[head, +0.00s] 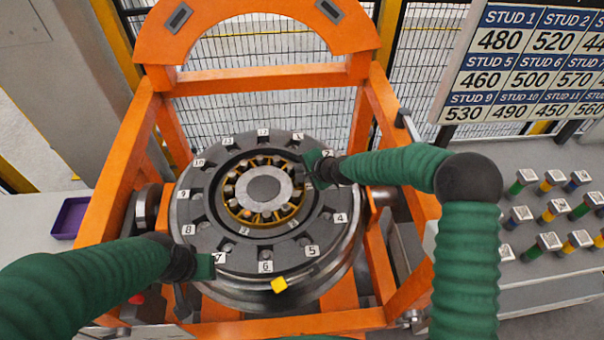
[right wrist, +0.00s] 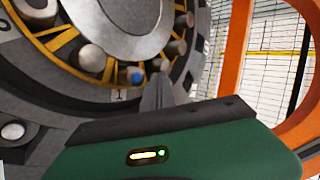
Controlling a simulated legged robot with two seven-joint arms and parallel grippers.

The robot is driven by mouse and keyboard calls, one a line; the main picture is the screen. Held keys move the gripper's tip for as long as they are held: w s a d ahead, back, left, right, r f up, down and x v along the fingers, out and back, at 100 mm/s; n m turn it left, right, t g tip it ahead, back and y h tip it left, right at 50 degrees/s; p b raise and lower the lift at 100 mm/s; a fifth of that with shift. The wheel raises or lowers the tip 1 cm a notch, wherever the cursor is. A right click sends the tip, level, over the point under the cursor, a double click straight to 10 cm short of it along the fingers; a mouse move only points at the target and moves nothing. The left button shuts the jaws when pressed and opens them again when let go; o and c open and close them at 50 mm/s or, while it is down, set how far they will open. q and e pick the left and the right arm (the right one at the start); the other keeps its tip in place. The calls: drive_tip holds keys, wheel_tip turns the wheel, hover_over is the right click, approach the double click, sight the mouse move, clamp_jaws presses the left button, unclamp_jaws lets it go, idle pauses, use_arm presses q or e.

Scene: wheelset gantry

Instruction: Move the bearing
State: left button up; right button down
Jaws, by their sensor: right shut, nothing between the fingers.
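The bearing (head: 264,218) is a brass-coloured cage with several grey rollers around a steel hub (head: 263,189). It sits in the middle of the dark numbered wheel (head: 209,212). In the right wrist view the bearing's cage (right wrist: 62,42) shows at upper left, and one roller has a blue end (right wrist: 138,78). My right gripper (head: 304,181) is at the bearing's right edge in the head view. Its fingers (right wrist: 158,90) are shut and empty beside the rollers; contact is unclear. My left gripper (head: 190,290) is at the wheel's lower left near label 7; its fingers are mostly hidden.
An orange gantry frame (head: 262,80) surrounds the wheel. A purple tray (head: 70,217) lies at left. Several coloured studs (head: 550,210) stand on the right bench under a stud number board (head: 525,60).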

drive_tip(key=shift+w+d+f+n+b, duration=0.15)
drive_tip(key=shift+w+f+n+b, duration=0.15)
drive_tip(key=shift+w+n, duration=0.15)
drive_tip(key=shift+w+a+n+g+y+b, duration=0.25)
drive_tip(key=shift+w+n+g+y+b, duration=0.3)
drive_tip(key=shift+n+g+y, duration=0.3)
drive_tip(key=shift+w+a+r+n, duration=0.1)
drive_tip(key=shift+a+n, duration=0.05)
drive_tip(key=shift+n, duration=0.15)
drive_tip(key=shift+w+b, duration=0.25)
drive_tip(key=shift+b, duration=0.15)
drive_tip(key=shift+w+a+r+b, duration=0.15)
drive_tip(key=shift+w+a+b, duration=0.15)
drive_tip(key=shift+w+a, duration=0.5)
drive_tip(key=shift+w, duration=0.15)
